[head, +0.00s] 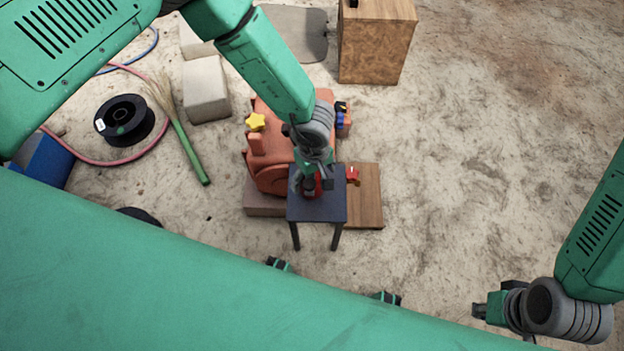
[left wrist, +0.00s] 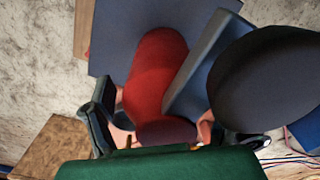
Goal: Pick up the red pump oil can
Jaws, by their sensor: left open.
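The red pump oil can (left wrist: 158,72) is on a small dark table (head: 325,212). In the head view only a little red of the can shows, behind my left gripper (head: 312,184). In the left wrist view the can's red body lies between the two dark fingers of my left gripper (left wrist: 158,112), which is open around it. I cannot tell whether either finger touches the can. My right gripper (head: 484,310) is low at the right of the head view, far from the can; its fingers are too small to read.
An orange machine (head: 268,150) stands right behind the small table, with a yellow star knob (head: 256,122). A wooden board (head: 368,205) lies beside it. A wooden box (head: 375,45), a black reel (head: 124,119) and a broom (head: 188,145) are farther off. The right-hand floor is clear.

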